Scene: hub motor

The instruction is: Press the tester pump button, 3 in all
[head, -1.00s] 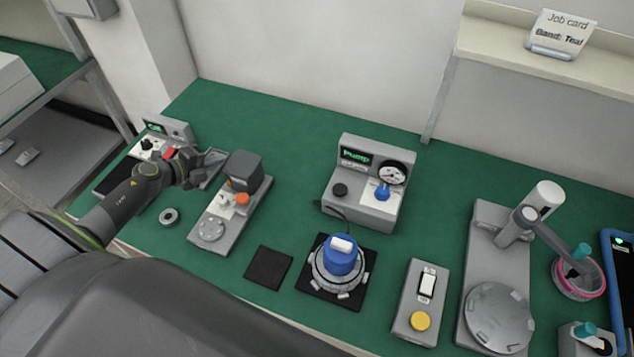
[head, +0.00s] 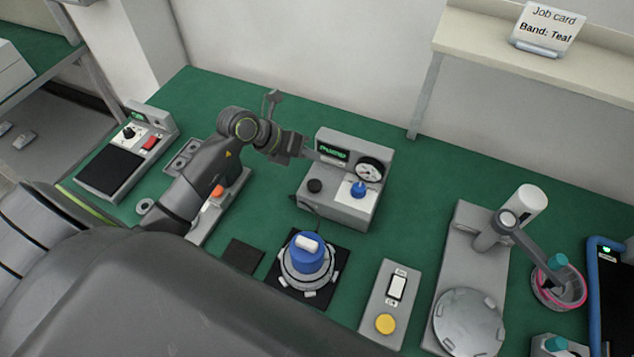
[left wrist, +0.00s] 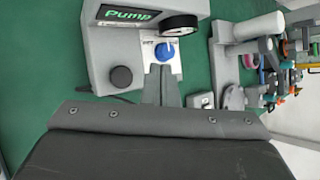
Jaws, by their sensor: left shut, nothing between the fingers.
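My left gripper (head: 311,153) is shut and empty, close to the tester's upper left side. Contact cannot be told. My right gripper is not in view.
A blue-capped hub (head: 308,257) sits on a black pad in front of the tester. A grey switch box with a yellow button (head: 385,323) lies to its right. A press with a lever (head: 509,221) stands further right. A job card (head: 546,28) reads "Band: Teal".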

